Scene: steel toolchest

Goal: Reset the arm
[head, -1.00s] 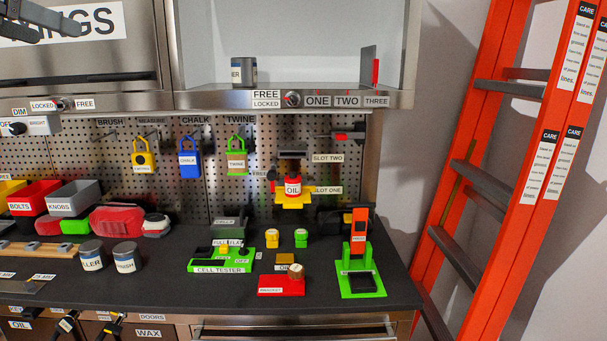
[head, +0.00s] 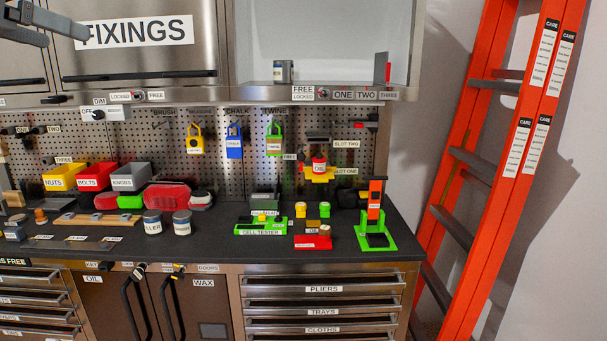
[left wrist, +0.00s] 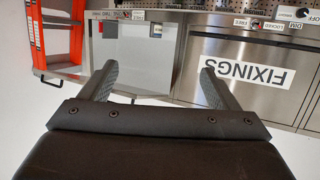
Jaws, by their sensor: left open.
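My left gripper (head: 28,14) is at the top left corner of the head view, in front of the FIXINGS cabinet door (head: 150,62). In the left wrist view its two fingers (left wrist: 158,88) stand wide apart with nothing between them. That view is upside down and shows the FIXINGS door (left wrist: 240,75) and the open shelf (left wrist: 135,58) beyond the fingers. The gripper touches nothing that I can see. My right gripper is in neither view.
The dark worktop (head: 110,250) holds bins, cans, a green cell tester (head: 260,231) and a green stand (head: 376,240). Padlocks hang on the pegboard (head: 215,150). Drawers and doors lie below. An orange ladder (head: 500,170) stands at the right, beside the bench.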

